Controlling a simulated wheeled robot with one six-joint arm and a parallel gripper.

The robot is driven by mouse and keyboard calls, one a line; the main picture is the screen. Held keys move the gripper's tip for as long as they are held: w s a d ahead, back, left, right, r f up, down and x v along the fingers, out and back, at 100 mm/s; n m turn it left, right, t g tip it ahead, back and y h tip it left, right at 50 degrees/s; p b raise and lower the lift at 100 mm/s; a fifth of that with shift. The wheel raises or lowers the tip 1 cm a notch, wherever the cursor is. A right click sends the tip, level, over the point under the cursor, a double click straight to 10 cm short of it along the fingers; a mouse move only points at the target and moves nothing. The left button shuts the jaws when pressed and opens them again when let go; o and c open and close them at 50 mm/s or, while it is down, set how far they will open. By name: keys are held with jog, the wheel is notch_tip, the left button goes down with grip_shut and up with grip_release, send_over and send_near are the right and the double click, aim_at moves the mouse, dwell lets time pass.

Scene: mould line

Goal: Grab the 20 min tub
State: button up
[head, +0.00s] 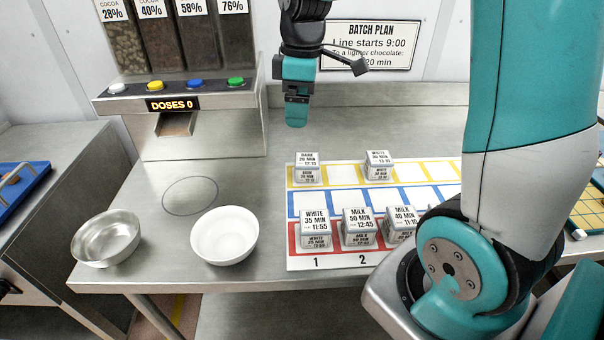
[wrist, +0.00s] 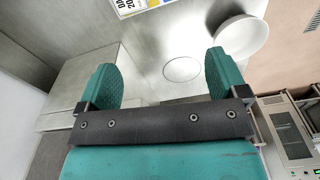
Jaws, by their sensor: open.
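The tub labelled dark, 20 min (head: 306,167), a small pale block-shaped tub, stands in the yellow back row of the tub board (head: 330,203), at its left end. My gripper (head: 296,112) hangs above the counter behind this tub, apart from it. In the wrist view my gripper (wrist: 161,78) shows two green fingers wide apart with nothing between them. A cut-off label reading about 20 (wrist: 100,4) and a corner of the board show at that view's top edge.
A white 30 min tub (head: 378,165) shares the back row. White 35 min (head: 315,228), milk 50 min (head: 358,228) and milk 40 min (head: 401,222) tubs stand in the red front row. A white bowl (head: 225,236), steel bowl (head: 106,239) and cocoa dispenser (head: 190,110) are left.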

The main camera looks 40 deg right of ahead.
jog(key=w+d+f, duration=0.2)
jog(key=d, duration=0.3)
jog(key=shift+n+h, duration=0.3)
notch_tip(320, 180, down, 11)
jog(key=shift+w+f+p, duration=0.1)
jog(key=shift+p, duration=0.45)
jog(key=shift+w+a+f+p, duration=0.1)
jog(key=shift+f+p, duration=0.25)
jog(key=shift+f, duration=1.15)
jog(key=shift+a+f+p, duration=0.1)
jog(key=shift+f+p, duration=0.25)
jog(key=shift+f, duration=1.1)
jog(key=c, duration=1.1)
jog(key=shift+o, duration=0.2)
notch_tip(320, 180, up, 19)
jog(key=b, duration=0.2)
notch_tip(320, 180, up, 8)
jog(key=p, duration=0.7)
send_over(309, 159)
